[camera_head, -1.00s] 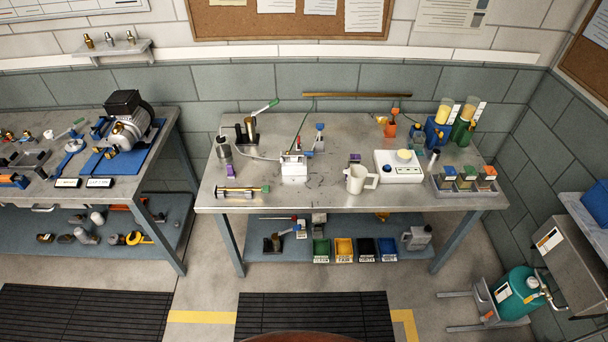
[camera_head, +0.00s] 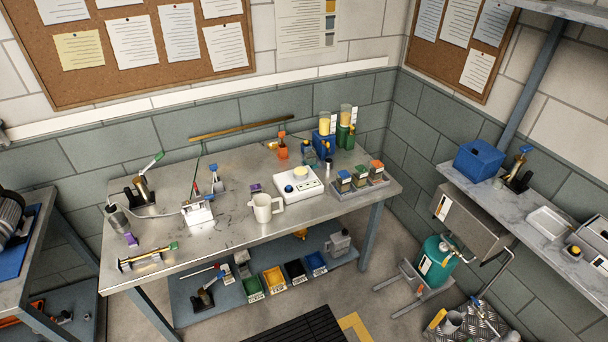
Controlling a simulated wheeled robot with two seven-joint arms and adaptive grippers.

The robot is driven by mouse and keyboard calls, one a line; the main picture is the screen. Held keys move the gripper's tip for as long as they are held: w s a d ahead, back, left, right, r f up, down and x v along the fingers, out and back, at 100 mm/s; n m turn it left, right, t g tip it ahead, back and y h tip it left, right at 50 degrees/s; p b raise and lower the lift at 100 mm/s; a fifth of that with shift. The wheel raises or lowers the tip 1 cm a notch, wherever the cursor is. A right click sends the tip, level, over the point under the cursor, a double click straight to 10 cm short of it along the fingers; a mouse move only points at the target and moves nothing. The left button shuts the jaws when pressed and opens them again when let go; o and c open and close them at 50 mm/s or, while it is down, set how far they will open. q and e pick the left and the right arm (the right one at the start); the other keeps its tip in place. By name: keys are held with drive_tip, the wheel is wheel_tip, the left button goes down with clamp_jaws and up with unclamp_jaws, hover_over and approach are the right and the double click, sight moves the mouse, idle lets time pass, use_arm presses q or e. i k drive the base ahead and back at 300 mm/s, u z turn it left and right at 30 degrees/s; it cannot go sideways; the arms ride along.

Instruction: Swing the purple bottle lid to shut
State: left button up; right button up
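Two small purple items show on the metal workbench (camera_head: 225,228). One purple item (camera_head: 256,187) is behind the white jug (camera_head: 264,208). The other purple item (camera_head: 131,240) is at the left, near a brass-coloured rod tool (camera_head: 148,257). Both are too small to tell whether either is a bottle lid, or whether it is open or shut. Neither of my grippers shows in this view.
A white device (camera_head: 299,184) and a tray of coloured-top blocks (camera_head: 360,180) stand right of the jug. Bins sit on the lower shelf (camera_head: 205,310). A teal tank (camera_head: 437,257) stands on the floor between this bench and the right-hand counter (camera_head: 530,215).

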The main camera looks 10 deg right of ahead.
sight(255, 187)
drive_tip(key=z, duration=0.65)
drive_tip(key=i, duration=1.45)
drive_tip(key=u, duration=0.35)
